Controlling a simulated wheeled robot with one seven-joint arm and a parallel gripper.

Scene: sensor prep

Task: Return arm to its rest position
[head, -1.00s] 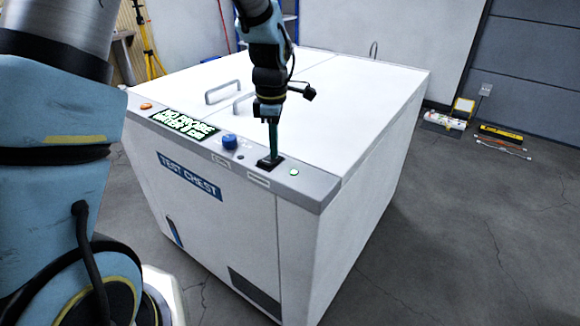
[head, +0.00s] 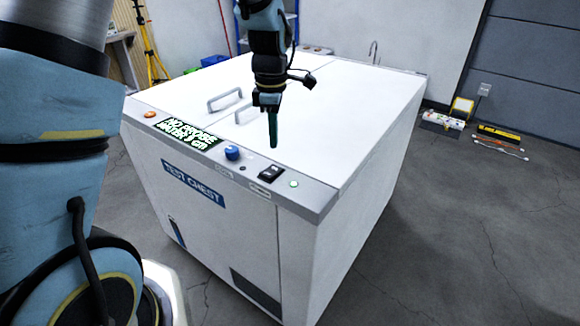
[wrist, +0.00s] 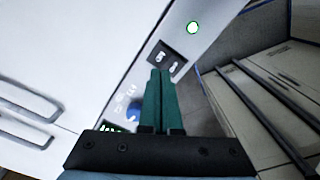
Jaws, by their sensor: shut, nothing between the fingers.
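My gripper (head: 273,146) is shut and empty, its green fingers together. It hangs pointing down above the front part of the white test chest (head: 330,150). In the head view its tips appear a little above the black rocker switch (head: 271,173) on the chest's front panel, with a gap between. In the wrist view the green fingers (wrist: 160,75) point toward the switch (wrist: 167,60), and a lit green button (wrist: 193,28) is beyond them. My upper arm fills the left of the head view.
The panel also carries a blue knob (head: 232,153), a lit text display (head: 186,133) and an orange button (head: 150,114). Handles (head: 225,100) stand up from the lid. A yellow tripod (head: 150,45) is at the back left. Tools (head: 500,133) lie on the floor at right.

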